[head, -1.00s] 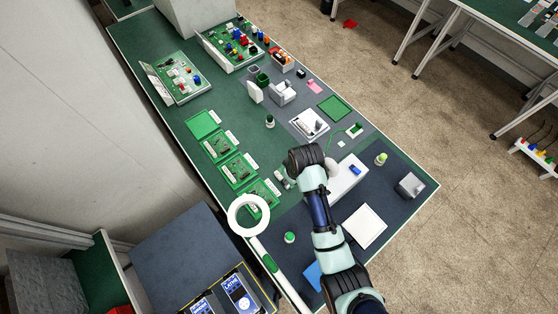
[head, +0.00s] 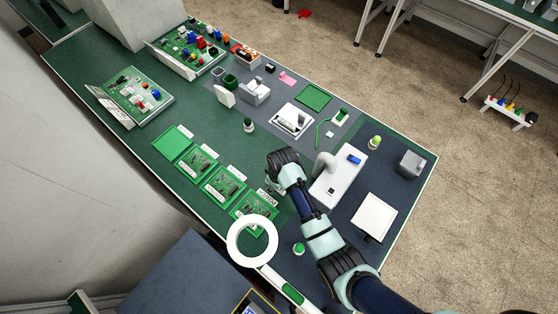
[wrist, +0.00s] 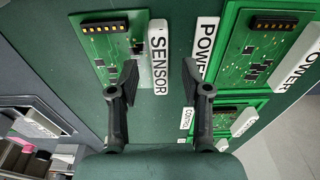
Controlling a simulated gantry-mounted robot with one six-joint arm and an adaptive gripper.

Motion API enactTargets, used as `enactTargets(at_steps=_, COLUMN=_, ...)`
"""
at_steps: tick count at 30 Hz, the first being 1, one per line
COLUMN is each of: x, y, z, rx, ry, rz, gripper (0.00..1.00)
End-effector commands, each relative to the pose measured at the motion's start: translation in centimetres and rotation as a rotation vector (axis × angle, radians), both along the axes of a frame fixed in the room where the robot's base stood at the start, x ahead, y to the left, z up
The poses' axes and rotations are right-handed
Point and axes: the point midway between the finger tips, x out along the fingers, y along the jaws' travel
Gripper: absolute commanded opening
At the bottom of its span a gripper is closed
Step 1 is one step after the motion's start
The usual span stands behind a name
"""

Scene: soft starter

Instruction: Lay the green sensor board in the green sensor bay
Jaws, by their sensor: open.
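A green board with a black pin connector and a SENSOR label beside it, the sensor board (wrist: 105,42), lies on the green bench surface at upper left in the wrist view. My gripper (wrist: 158,70) is open and empty, its fingers apart. Its left finger overlaps the near edge of the board in the picture, and contact cannot be told. In the head view the gripper is mostly hidden under my wrist, right of the bay row. An empty green bay (head: 170,142) stands at the row's far left end; its label is unreadable here.
A bay with the POWER board (wrist: 262,45) is right of my gripper, with a CONTROL-labelled bay (wrist: 228,118) below it. A white ring lamp (head: 252,240) stands at the bench's front edge. A white block (head: 338,178) with a grey curved part is right of my wrist.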

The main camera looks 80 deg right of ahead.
Motion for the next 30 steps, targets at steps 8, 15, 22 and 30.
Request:
enactTargets(at_steps=8, x=0.23, y=-0.11, z=-1.71, rx=-0.002, ry=-0.001, rz=0.000, gripper=0.48)
enactTargets(at_steps=15, x=0.21, y=-0.11, z=-1.68, rx=-0.002, ry=-0.001, rz=0.000, gripper=0.21)
enactTargets(at_steps=22, x=0.21, y=-0.11, z=-1.68, rx=-0.001, ry=0.000, rz=0.000, gripper=0.00)
enactTargets(at_steps=30, x=0.22, y=-0.12, z=-1.47, rx=-0.002, ry=-0.001, rz=0.000, gripper=0.00)
